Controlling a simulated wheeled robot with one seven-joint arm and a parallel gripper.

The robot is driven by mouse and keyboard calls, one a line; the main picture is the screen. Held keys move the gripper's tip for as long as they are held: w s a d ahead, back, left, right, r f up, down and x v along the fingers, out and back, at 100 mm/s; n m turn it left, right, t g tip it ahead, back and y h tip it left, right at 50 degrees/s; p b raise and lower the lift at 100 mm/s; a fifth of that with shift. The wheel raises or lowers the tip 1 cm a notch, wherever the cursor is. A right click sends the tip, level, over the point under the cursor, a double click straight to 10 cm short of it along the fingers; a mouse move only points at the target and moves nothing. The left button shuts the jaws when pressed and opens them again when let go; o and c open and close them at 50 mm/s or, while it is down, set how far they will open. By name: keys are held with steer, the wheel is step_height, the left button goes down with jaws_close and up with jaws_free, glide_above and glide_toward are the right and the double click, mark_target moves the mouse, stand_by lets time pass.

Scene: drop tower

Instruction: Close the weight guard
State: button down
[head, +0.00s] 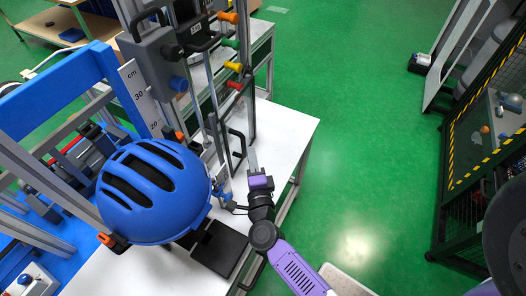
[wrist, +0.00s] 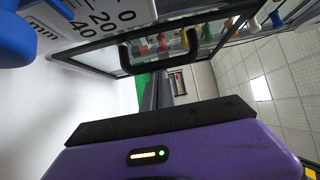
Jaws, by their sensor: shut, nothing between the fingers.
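A clear, dark-framed panel that looks like the weight guard shows in the wrist view (wrist: 215,48), with a black bar handle (wrist: 160,40) on its near edge. In the head view a black handle (head: 241,143) stands on the tower's right side, and the panel shows nearly edge-on. My purple gripper (head: 253,160) is just right of that handle, low over the white table. In the wrist view my fingers (wrist: 155,92) are together and empty, pointing past the handle with a visible gap. Whether the guard is fully open cannot be told.
A blue helmet (head: 154,191) hangs left of my gripper. Coloured knobs (head: 234,67) line the tower above it. A dark flat block (head: 219,248) lies on the white table (head: 288,126). Green floor (head: 360,165) is free to the right, up to a fenced cell (head: 480,140).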

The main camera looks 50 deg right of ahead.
steer(key=shift+w+a, duration=0.55)
steer(key=shift+w, duration=0.3)
steer(key=shift+w+a+r, duration=0.1)
steer(key=shift+a, duration=0.05)
steer(key=b+v, duration=0.1)
steer(key=v, duration=0.7)
steer(key=shift+s+d, duration=0.25)
steer(key=shift+d, duration=0.1)
